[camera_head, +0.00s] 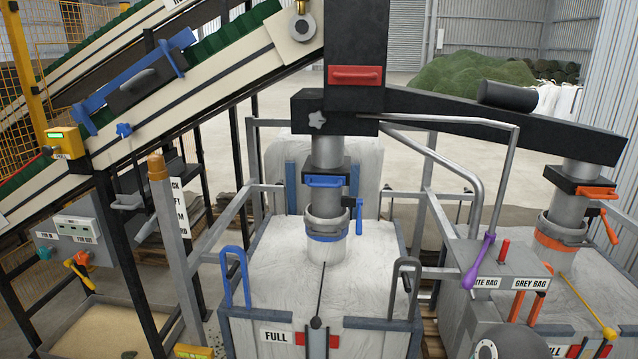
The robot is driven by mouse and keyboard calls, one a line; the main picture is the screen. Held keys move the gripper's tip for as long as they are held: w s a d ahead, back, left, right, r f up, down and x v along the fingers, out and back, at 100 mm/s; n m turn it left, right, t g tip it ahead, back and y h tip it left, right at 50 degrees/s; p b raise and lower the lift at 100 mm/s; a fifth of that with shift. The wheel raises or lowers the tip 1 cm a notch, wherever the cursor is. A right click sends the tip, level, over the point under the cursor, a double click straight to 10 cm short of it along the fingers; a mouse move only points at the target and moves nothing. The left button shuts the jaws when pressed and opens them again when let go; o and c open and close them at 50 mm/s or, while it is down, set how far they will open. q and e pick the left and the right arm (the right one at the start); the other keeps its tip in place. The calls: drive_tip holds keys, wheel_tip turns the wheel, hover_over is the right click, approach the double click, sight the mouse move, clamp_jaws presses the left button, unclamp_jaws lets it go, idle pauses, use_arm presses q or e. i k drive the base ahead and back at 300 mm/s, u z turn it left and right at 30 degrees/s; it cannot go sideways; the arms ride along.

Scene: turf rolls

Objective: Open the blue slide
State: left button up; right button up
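The blue slide (325,181) shows as a blue handle bar on the front of a black housing, on the grey vertical spout in the middle of the view. It sits above a full-looking white bag (285,262). How far the slide is pushed in or pulled out, I cannot tell. A blue lever (359,212) hangs just to the right below it, beside the clamp ring (326,226) and a blue band around the bag neck. Neither of my grippers shows in this view.
A matching spout with an orange slide handle (596,191) stands at right. A purple-handled lever (478,262) hangs between the spouts. Blue (235,275) and grey (407,285) hooks flank the bag. A red handle (355,75) is above. A sloping conveyor (220,75) fills the upper left.

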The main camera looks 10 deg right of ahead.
sight(312, 181)
drive_tip(key=i, duration=0.85)
drive_tip(key=z, duration=0.05)
